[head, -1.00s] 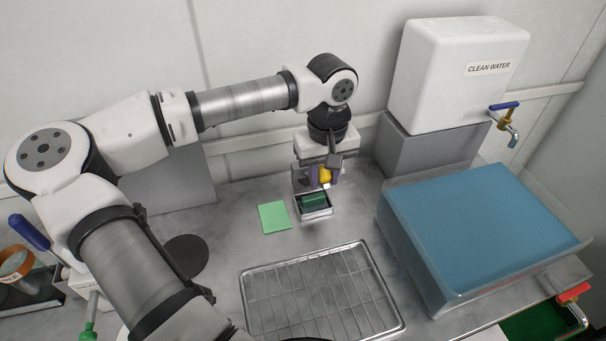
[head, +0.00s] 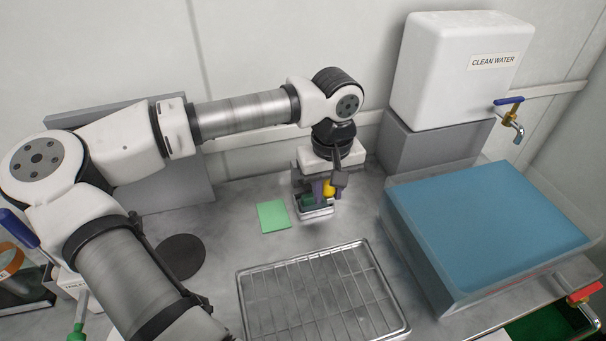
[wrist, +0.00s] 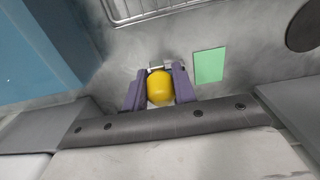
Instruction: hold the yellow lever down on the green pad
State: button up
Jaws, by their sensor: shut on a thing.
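A yellow rounded thing, likely the yellow lever (head: 328,189), sits between the purple fingers of my gripper (head: 323,190). The wrist view shows it as a yellow rounded end (wrist: 160,89) with a finger of my gripper (wrist: 160,92) on each side. My gripper is shut on it, just over a small metal tray (head: 318,214) that holds a dark green thing (head: 306,203). My gripper hides part of both. The flat green pad (head: 273,216) lies bare on the bench, left of the tray and apart from it. It also shows in the wrist view (wrist: 209,65).
A wire rack tray (head: 320,295) lies in front. A large clear tub of blue water (head: 490,225) stands right, beside the white clean-water tank (head: 455,70). A dark round disc (head: 180,257) lies left. The bench around the pad is clear.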

jog(key=shift+s+d+f+b, duration=0.15)
jog(key=shift+s+f+b, duration=0.3)
jog(key=shift+f, duration=0.4)
jog(key=shift+s+d+f+b, duration=0.1)
jog(key=shift+s+f+b, duration=0.2)
jog(key=shift+f+b, duration=0.3)
jog(key=shift+s+d+f+b, duration=0.1)
jog(key=shift+s+f+b, duration=0.2)
jog(key=shift+f+b, duration=0.3)
jog(key=shift+s+d+f+b, duration=0.1)
jog(key=shift+s+f+b, duration=0.05)
jog(key=shift+f+b, duration=0.5)
jog(key=shift+s+f+b, duration=0.15)
jog(key=shift+f+b, duration=0.85)
jog(key=shift+b, duration=0.05)
jog(key=shift+w+r, duration=0.15)
jog(key=shift+r, duration=0.05)
dwell(1.1)
jog(key=shift+w+a+r+p, duration=0.1)
jog(key=shift+w+r+p, duration=0.1)
jog(key=shift+r+p, duration=0.4)
jog(key=shift+w+a+r+p, duration=0.15)
jog(key=shift+r+p, duration=0.1)
jog(key=shift+r, duration=0.65)
